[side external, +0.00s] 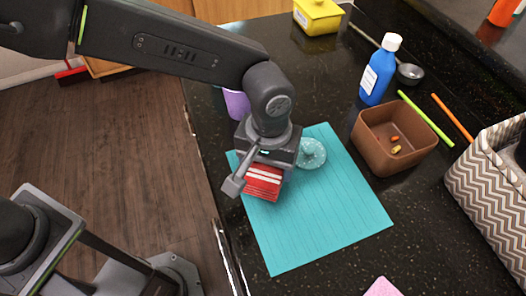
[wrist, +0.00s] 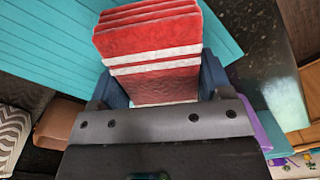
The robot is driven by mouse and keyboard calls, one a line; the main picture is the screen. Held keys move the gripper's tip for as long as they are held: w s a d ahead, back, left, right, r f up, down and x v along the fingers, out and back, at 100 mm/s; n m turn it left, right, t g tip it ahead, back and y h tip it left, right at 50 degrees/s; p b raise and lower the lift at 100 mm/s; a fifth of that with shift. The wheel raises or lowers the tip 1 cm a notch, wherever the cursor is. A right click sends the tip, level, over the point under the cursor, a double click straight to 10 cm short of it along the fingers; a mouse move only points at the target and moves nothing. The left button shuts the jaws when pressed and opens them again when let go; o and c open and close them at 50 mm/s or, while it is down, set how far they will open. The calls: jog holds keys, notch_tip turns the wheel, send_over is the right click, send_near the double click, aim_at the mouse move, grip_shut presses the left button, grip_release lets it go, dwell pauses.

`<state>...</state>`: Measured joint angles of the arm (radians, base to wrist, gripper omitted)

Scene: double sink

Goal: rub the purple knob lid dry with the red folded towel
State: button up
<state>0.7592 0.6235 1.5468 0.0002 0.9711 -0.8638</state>
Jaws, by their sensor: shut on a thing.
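My gripper (side external: 266,168) is shut on the red folded towel (side external: 263,184), which has white stripes. It holds the towel low over the teal mat; I cannot tell whether the towel touches it. In the wrist view the towel (wrist: 155,50) stands between dark blue fingers. A round, pale teal, glassy lid-like piece with a raised centre (side external: 312,153) lies on the mat just right of the gripper. A purple object (side external: 236,103) stands behind my arm, partly hidden, and a purple edge (wrist: 258,125) shows in the wrist view. I cannot tell whether it is the knob lid.
The teal mat (side external: 325,225) has clear room in front. A brown bin (side external: 372,153) with small pieces stands right of it. A blue bottle (side external: 378,72), green stick (side external: 425,118), orange stick (side external: 452,117), chevron basket (side external: 490,175) and yellow container (side external: 318,17) surround the area.

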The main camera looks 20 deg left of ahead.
jog(key=shift+s+d, duration=0.3)
jog(key=shift+d, duration=0.05)
jog(key=shift+w+a, duration=1.35)
jog(key=shift+a, duration=0.3)
jog(key=shift+r, duration=4.05)
